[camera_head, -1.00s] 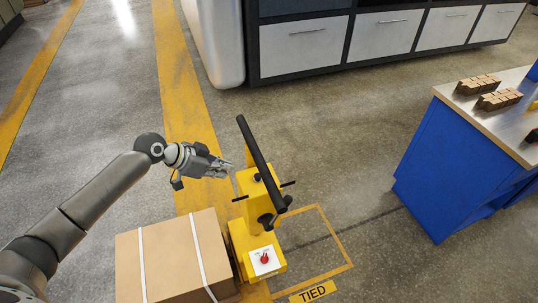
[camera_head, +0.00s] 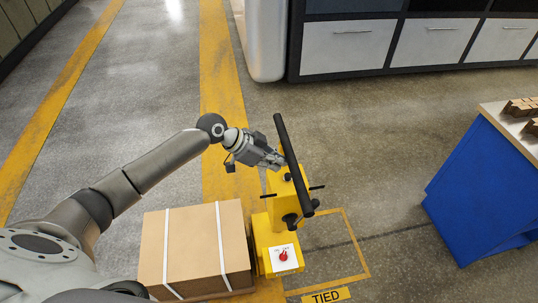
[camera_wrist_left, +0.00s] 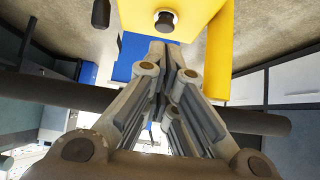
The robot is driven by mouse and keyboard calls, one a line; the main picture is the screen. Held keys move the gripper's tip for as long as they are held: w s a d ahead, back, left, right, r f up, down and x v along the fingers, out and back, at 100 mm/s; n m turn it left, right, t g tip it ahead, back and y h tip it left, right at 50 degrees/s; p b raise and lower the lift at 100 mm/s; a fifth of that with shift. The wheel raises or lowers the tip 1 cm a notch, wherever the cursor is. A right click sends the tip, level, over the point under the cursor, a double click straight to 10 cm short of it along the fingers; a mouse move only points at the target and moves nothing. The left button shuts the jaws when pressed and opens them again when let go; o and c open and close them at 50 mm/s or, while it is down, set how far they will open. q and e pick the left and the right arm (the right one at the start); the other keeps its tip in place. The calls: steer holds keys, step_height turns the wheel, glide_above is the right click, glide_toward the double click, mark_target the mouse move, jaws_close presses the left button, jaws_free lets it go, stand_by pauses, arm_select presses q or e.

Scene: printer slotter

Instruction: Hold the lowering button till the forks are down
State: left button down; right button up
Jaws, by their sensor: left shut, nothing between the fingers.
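A yellow lift truck stands with its mast head (camera_head: 279,187) upright and a long black handle bar (camera_head: 293,160) across it. A small black round button (camera_wrist_left: 165,20) sits on the yellow head in the left wrist view. A red knob (camera_head: 283,255) sits on a white panel on the truck's base. A strapped cardboard box (camera_head: 195,246) is on the truck's left side; the forks are hidden. My left gripper (camera_head: 281,163) is shut and empty, close beside the head and handle bar. Its fingertips (camera_wrist_left: 158,52) point toward the button; contact cannot be told. My right gripper is out of view.
A blue bench (camera_head: 480,195) with small cartons on top stands at the right. Grey drawers (camera_head: 347,45) line the back. The floor between is clear.

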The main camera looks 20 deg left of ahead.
mark_target(286, 175)
arm_select(q)
steer(key=shift+p+x, duration=0.35)
steer(key=shift+x, duration=2)
